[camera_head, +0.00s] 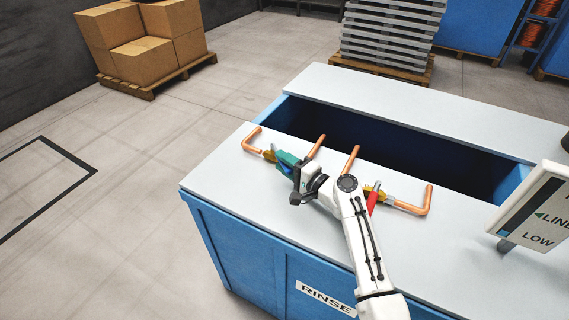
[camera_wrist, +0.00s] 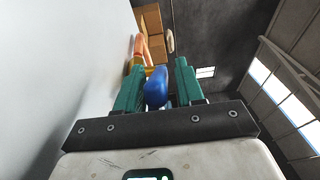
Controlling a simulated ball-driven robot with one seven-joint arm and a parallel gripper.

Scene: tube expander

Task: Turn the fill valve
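A copper pipe (camera_head: 252,140) with a brass valve (camera_head: 268,155) lies at the left of the tank top, and its blue handle (camera_wrist: 156,88) sits between the green fingers of my gripper (camera_head: 286,161). In the wrist view my gripper (camera_wrist: 160,82) is open around the blue handle. The handle is close to the left finger, and a gap shows at the right finger. A second valve (camera_head: 374,191) with a red handle (camera_head: 372,203) is on the right pipe, partly behind my arm. No label showing which valve is the fill valve is legible.
The blue tank (camera_head: 240,248) has a pale top with a long dark opening (camera_head: 400,145) behind the pipes. A sign panel (camera_head: 540,212) reading "LOW" stands at the right. Boxes (camera_head: 150,55) on a pallet are at the back left. Floor at the left is clear.

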